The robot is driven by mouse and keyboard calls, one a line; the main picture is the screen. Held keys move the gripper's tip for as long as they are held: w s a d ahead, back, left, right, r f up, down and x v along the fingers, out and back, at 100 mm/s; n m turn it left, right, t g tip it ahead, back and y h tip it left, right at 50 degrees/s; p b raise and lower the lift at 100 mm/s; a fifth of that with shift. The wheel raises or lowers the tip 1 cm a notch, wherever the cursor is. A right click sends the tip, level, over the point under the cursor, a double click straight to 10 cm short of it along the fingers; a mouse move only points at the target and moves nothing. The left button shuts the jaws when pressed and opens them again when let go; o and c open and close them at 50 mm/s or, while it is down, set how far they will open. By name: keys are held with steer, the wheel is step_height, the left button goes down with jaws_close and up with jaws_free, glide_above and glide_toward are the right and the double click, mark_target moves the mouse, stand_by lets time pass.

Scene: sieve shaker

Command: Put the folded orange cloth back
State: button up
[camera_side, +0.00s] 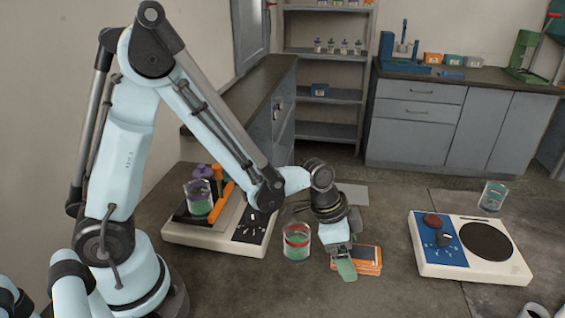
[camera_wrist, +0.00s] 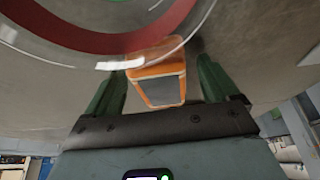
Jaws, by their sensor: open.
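The folded orange cloth (camera_side: 368,256) lies on the dark bench, just right of my gripper (camera_side: 346,262). It shows orange edges and a greyish middle. In the wrist view the cloth (camera_wrist: 158,68) appears between and beyond the two green fingers of my gripper (camera_wrist: 160,80). The fingers are apart, with a gap on each side of the cloth. My gripper is low over the bench and partly hides the cloth in the side view. I cannot tell whether a finger touches it.
A glass beaker (camera_side: 296,246) with a red band and green contents stands close left of my gripper; its rim (camera_wrist: 100,40) looms in the wrist view. A white device (camera_side: 215,232) stands left, another (camera_side: 480,262) right.

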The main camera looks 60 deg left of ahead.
steer(key=v, duration=1.2)
steer(key=s+a+r+n+t+y, duration=0.2)
steer(key=s+a+n, duration=0.4)
steer(key=n, duration=0.3)
steer(key=shift+a+r+t+y, duration=0.3)
steer(key=shift+a+t+y, duration=0.3)
steer(key=shift+a+t, duration=0.35)
